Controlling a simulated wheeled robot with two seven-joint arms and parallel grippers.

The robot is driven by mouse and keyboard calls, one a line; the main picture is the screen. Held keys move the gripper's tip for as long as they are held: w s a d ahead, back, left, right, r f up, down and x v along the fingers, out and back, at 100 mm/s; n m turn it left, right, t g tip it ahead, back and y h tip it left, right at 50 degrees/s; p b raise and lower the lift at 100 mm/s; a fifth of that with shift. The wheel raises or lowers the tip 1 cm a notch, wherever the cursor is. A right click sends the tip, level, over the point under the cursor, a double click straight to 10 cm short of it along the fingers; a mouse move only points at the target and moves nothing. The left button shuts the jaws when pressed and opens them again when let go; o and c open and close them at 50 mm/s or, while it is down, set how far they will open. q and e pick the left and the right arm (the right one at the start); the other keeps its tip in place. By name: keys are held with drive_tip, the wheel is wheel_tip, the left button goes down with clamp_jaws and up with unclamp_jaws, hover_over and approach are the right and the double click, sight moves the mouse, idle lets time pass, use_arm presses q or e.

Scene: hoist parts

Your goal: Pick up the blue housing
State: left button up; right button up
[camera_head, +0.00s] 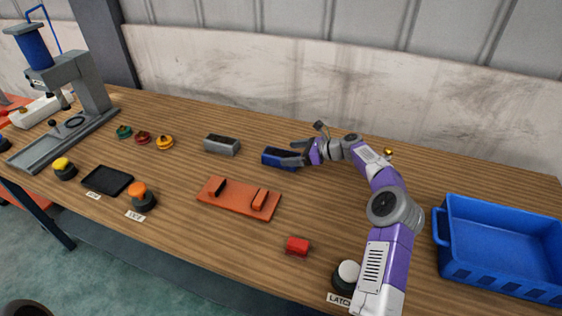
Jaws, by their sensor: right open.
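The blue housing (277,158) is a small dark blue block lying on the wooden table, near the middle toward the back. My right arm reaches in from the lower right, and my right gripper (300,152) is at the housing's right end. The gripper is open, and its fingers partly cover that end. I cannot tell whether the fingers touch the housing. My left gripper does not show.
A grey housing (221,145) lies left of the blue one. An orange fixture (239,197) is in front. A red block (298,246) and a white button (347,274) sit near the front edge. A blue crate (500,273) stands right, a press (85,80) left.

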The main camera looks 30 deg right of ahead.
sight(283, 154)
drive_tip(key=x, duration=0.2)
drive_tip(key=b+x, duration=0.1)
drive_tip(key=shift+w+a+f, duration=0.15)
drive_tip(key=shift+w+f, duration=0.05)
drive_tip(key=shift+f, duration=0.15)
drive_tip(key=shift+r, duration=0.1)
drive_tip(key=c, duration=1.3)
drive_tip(key=shift+c, duration=0.4)
drive_tip(key=shift+r, duration=0.1)
